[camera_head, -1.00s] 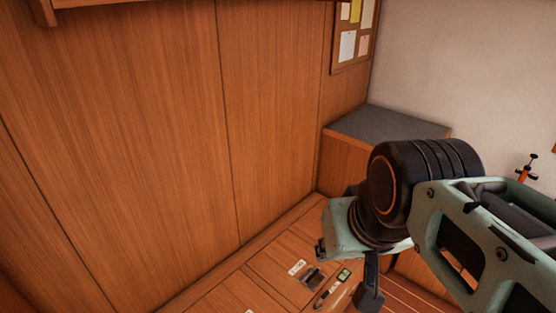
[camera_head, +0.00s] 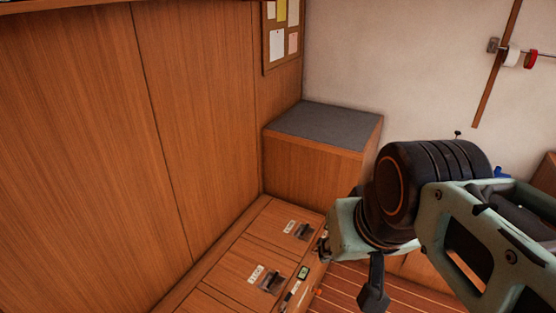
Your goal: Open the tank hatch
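Two wooden hatch panels lie flush in the low bench top along the panelled wall. The farther hatch (camera_head: 273,222) and the nearer hatch (camera_head: 238,268) each carry a white label and a dark recessed latch; the far latch (camera_head: 303,231) and near latch (camera_head: 272,283) both show. Both panels look closed. The label writing is too small to read, so I cannot tell which is the tank hatch. My gripper (camera_head: 374,292) shows only in part, a dark finger below the pale green wrist, right of the hatches and apart from them. Its opening is hidden.
A small device with a green screen (camera_head: 303,272) lies at the bench's front edge. A grey-topped wooden cabinet (camera_head: 330,130) stands at the bench's far end. A striped floor (camera_head: 350,290) lies right of the bench. A rail with tape rolls (camera_head: 512,56) is on the back wall.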

